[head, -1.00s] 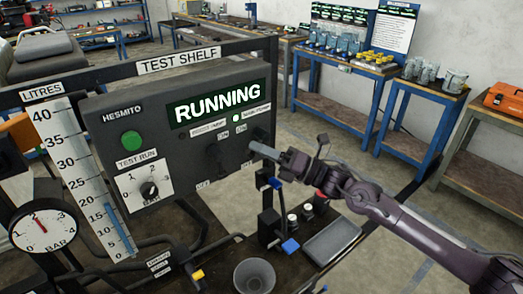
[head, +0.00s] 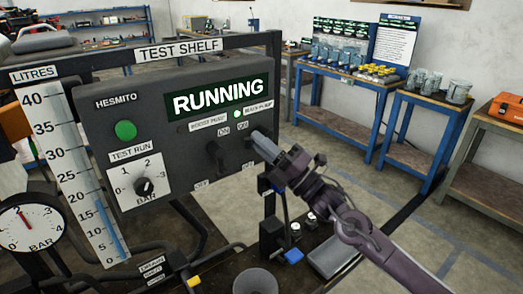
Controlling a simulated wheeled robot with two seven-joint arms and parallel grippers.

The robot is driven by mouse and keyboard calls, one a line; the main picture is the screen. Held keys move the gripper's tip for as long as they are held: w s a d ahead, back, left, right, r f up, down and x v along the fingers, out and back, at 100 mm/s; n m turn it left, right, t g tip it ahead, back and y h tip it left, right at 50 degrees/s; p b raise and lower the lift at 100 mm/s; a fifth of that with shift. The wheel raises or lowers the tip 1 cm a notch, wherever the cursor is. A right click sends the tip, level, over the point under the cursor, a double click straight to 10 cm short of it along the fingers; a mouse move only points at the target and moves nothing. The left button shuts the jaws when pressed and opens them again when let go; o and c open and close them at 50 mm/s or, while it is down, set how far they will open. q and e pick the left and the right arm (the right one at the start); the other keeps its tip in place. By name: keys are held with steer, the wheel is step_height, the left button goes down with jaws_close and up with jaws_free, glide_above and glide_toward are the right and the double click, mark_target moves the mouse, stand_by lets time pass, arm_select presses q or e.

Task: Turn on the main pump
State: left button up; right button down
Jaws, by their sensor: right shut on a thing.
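The dark control panel (head: 120,88) under the "TEST SHELF" sign carries a lit screen (head: 217,97) reading "RUNNING". A small lamp (head: 237,114) beside the "MAIN PUMP" label glows green. The main pump switch (head: 257,136) is at the panel's right, mostly hidden by my right gripper (head: 265,145). My right gripper is shut on that switch. The switch appears to be near the ON side, though its lever is largely covered. A second switch (head: 214,154), for the other pump, sits to its left. My left gripper is not in view.
A green button (head: 125,131) and a BAR dial (head: 145,187) are on the panel's left. A litres gauge (head: 85,180) and a pressure gauge (head: 35,224) stand further left. Workbenches stand behind.

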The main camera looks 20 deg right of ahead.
steer(key=shift+m, duration=0.4)
steer(key=c, duration=1.5)
jaws_free()
steer(key=b+v, duration=0.2)
steer(key=v, duration=0.5)
steer(key=shift+s+d+f+b, duration=0.15)
steer(key=shift+s+f+b, duration=0.05)
steer(key=shift+s+b, duration=0.15)
steer(key=shift+f+t, duration=0.1)
steer(key=shift+t, duration=0.3)
